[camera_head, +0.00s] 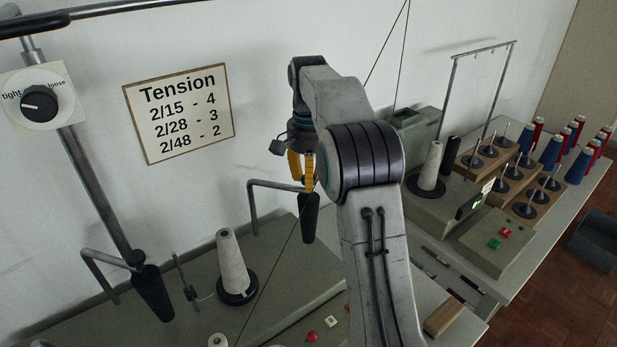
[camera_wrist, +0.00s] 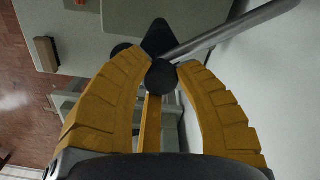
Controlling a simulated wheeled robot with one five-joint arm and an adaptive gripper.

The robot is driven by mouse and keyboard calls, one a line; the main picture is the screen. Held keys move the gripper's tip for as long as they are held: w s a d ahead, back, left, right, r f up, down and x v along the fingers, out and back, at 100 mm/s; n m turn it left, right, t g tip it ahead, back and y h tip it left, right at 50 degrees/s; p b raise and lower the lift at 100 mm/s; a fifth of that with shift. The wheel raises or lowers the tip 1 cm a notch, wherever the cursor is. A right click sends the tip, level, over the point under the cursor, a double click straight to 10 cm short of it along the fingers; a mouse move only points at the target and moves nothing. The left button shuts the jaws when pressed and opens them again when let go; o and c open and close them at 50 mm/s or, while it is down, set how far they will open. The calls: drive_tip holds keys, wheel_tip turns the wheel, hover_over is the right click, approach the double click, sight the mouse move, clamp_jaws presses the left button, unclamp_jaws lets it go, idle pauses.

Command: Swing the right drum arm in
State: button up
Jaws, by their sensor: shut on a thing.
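The right drum arm (camera_head: 277,185) is a bent grey metal rod at the wall, with a black tapered drum (camera_head: 309,222) hanging at its end. My gripper (camera_head: 302,178) comes down on this end from above. The metal rod (camera_wrist: 230,33) runs from there to the upper right. The black drum (camera_wrist: 158,38) shows partly behind the fingertips. My arm hides part of the bench to the right of the drum.
The left drum arm (camera_head: 97,258) carries a black drum (camera_head: 153,292). A white yarn cone (camera_head: 231,262) stands on the machine below. A tension dial (camera_head: 40,104) and a tension sign (camera_head: 180,113) are at the wall. Several spools stand on the right table (camera_head: 519,262).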

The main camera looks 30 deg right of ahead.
clamp_jaws()
drive_tip(key=shift+a+f, duration=0.1)
drive_tip(key=shift+s+a+m+b, duration=0.35)
drive_tip(key=shift+s+a+m, duration=0.2)
drive_tip(key=shift+s+m, duration=0.1)
drive_tip(key=s+a+m, duration=0.4)
drive_tip(key=a+m, duration=0.4)
drive_tip(key=a, duration=0.1)
drive_tip(key=shift+a, duration=0.4)
drive_tip(key=shift+f, duration=0.1)
